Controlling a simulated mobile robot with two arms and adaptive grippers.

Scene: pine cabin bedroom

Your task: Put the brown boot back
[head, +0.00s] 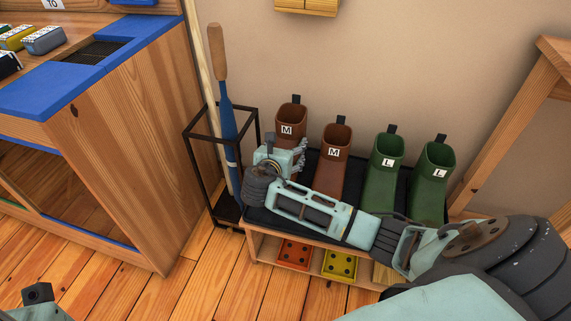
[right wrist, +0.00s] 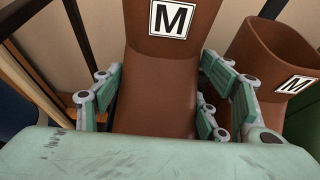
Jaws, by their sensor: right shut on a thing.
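Two brown boots marked M and two green boots marked L (head: 386,160) (head: 433,170) are in a row at a low wooden bench with a black top. My right gripper (head: 288,158) is shut on the left brown boot (head: 291,113), which is upright at the bench's left end. In the right wrist view its fingers press both sides of this boot (right wrist: 157,70), below the label. The other brown boot (head: 334,140) stands just to the right, also in the wrist view (right wrist: 265,62). The held boot's foot is hidden, so I cannot tell whether it touches the bench.
A dark metal stand (head: 188,148) holding a blue, wooden-handled item (head: 228,125) is close left of the bench. A wooden cabinet with blue edging (head: 130,130) is farther left. A wooden frame (head: 510,120) stands right. Orange (head: 293,254) and yellow (head: 340,266) pieces are under the bench.

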